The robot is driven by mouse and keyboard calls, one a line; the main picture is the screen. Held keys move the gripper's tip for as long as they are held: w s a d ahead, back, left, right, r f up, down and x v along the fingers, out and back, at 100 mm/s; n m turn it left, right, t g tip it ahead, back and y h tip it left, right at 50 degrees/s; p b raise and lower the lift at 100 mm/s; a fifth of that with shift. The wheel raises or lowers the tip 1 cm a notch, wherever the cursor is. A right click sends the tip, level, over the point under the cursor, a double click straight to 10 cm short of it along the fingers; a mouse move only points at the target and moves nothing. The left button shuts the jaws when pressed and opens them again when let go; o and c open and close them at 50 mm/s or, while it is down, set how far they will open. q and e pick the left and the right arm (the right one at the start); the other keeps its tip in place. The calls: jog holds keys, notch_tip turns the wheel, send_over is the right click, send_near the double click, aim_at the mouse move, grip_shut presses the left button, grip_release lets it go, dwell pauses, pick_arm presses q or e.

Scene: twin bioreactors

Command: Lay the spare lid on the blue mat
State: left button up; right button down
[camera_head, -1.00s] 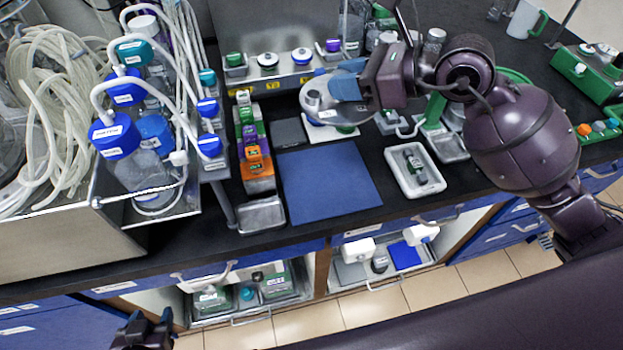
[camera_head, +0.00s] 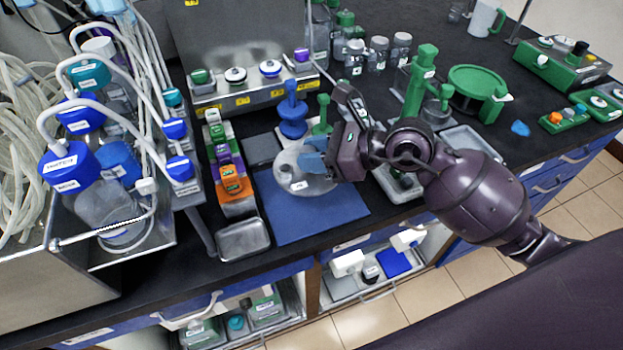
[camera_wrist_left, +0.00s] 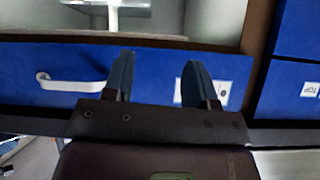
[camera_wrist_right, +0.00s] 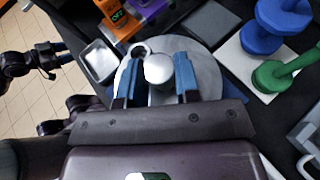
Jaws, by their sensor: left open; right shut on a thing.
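The spare lid (camera_head: 292,172) is a round grey metal disc with a small label. My right gripper (camera_head: 312,160) is shut on the lid and holds it over the back part of the blue mat (camera_head: 320,216). In the right wrist view, the lid (camera_wrist_right: 206,66) has a pale round knob between the blue fingers of the right gripper (camera_wrist_right: 158,82). I cannot tell whether the lid touches the mat. My left gripper (camera_wrist_left: 157,85) is open and empty in front of a blue drawer front, and is out of the head view.
A metal tray (camera_head: 243,239) and a row of coloured timers (camera_head: 232,183) stand left of the mat. Blue and green stands (camera_head: 292,112) are behind it. A white tray (camera_head: 397,188) lies to the right. The mat's front part is clear.

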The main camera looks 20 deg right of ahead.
aim_at(313, 180)
jog(key=shift+f, duration=0.85)
notch_tip(313, 180, down, 5)
jog(key=shift+r+b, duration=0.1)
jog(key=shift+b, duration=0.7)
jog(key=shift+f, duration=0.25)
pick_arm(q)
jog(key=shift+w+f, duration=0.2)
jog(key=shift+f, duration=0.35)
jog(key=shift+r, duration=0.15)
pick_arm(e)
jog(key=shift+f, duration=0.25)
jog(key=c, duration=0.8)
grip_release()
pick_arm(q)
jog(key=shift+d+f, duration=0.15)
jog(key=shift+f, duration=0.1)
